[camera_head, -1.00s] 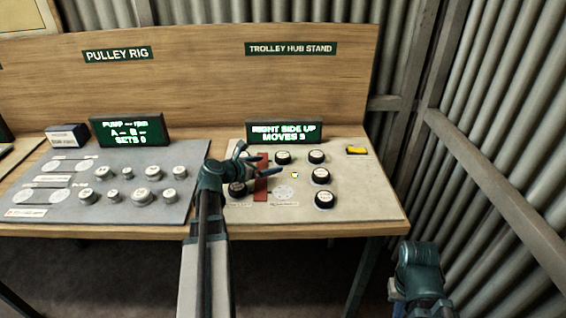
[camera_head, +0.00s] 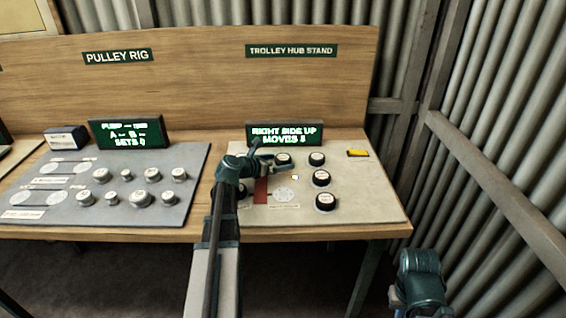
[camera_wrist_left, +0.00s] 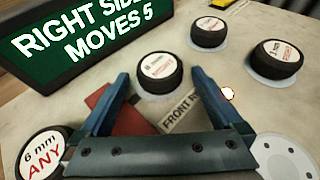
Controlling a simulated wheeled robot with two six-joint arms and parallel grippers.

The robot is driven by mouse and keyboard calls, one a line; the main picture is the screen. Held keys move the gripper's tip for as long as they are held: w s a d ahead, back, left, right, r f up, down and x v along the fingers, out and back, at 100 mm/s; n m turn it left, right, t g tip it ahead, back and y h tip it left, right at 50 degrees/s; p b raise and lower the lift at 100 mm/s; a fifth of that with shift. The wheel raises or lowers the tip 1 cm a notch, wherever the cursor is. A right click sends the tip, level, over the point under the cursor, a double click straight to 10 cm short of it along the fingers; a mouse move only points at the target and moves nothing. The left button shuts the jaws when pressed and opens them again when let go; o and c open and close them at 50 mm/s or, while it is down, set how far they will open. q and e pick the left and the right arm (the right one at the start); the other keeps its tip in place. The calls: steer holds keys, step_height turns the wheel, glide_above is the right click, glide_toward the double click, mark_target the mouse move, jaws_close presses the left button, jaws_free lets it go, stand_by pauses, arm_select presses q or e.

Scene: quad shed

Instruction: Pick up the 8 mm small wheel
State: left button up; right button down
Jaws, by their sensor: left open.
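Several black wheels with white caps stand on the trolley hub stand's pale board (camera_head: 375,200). In the left wrist view one wheel (camera_wrist_left: 160,72) stands just beyond and between my left fingertips; its small print is too blurred to read surely. It also shows in the head view (camera_head: 283,159). I cannot tell which wheel is the 8 mm small one. A wheel marked "6 mm ANY" (camera_wrist_left: 42,152) is at lower left. My left gripper (camera_head: 272,155) is open and empty, low over the board. Part of my right arm shows at lower right; its fingers are not visible.
Other wheels stand right of the gripper (camera_head: 316,159) (camera_head: 321,178) (camera_head: 325,201). A green display (camera_head: 284,133) reading "RIGHT SIDE UP" stands close behind. A red strip (camera_head: 261,190) and pale disc (camera_head: 285,195) lie nearby. A yellow block (camera_head: 357,153) is at right.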

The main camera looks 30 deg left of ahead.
arm_select(q)
steer(key=c, duration=1.4)
steer(key=shift+r, duration=0.1)
arm_select(e)
steer(key=shift+r, duration=0.1)
